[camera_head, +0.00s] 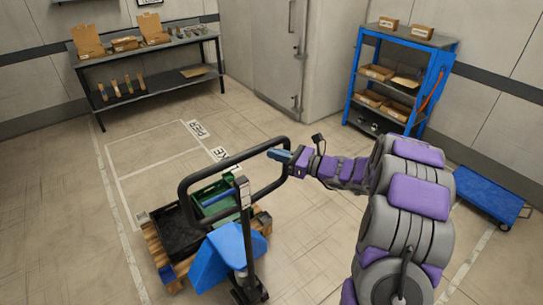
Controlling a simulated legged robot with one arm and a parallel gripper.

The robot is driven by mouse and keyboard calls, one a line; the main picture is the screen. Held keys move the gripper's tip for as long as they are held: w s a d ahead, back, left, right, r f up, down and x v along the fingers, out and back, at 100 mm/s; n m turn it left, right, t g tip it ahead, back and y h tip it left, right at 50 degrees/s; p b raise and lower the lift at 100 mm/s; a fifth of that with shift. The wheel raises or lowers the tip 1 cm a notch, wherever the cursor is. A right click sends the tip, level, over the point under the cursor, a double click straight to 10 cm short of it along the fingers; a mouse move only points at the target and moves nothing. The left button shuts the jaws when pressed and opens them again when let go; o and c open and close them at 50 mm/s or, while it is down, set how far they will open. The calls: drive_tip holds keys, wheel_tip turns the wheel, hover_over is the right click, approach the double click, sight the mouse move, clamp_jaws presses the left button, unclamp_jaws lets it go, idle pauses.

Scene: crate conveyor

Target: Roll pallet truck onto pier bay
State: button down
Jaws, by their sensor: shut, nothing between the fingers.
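The blue pallet truck (222,252) stands at the bottom centre with its black loop handle (188,188) raised. Its forks are under a wooden pallet, which carries a black crate (178,236) and a green crate (225,208). My gripper (279,155) is shut and empty at the far right part of the handle loop; I cannot tell whether it touches the bar. White lines on the floor outline bays beyond the truck. The far bay (150,148) has a label (197,129) that seems to read PIER. A second label (219,153), partly hidden by the handle, lies nearer.
A dark workbench (145,52) with cardboard boxes stands at the back left. A blue shelf rack (405,42) with boxes stands at the back right. A blue flat cart (487,193) is at the right. The floor at the left is clear.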

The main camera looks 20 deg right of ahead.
sight(266, 146)
drive_tip(key=shift+w+a+r+p, duration=0.3)
drive_tip(key=shift+w+a+p, duration=0.15)
drive_tip(key=shift+w+a, duration=0.15)
drive_tip(key=shift+w, duration=0.1)
drive_tip(key=shift+p+x, duration=0.3)
drive_tip(key=shift+x, duration=0.6)
drive_tip(key=shift+w+f, duration=0.1)
drive_tip(key=shift+w, duration=0.25)
drive_tip(key=shift+w+p, duration=0.1)
drive_tip(key=shift+p, duration=0.3)
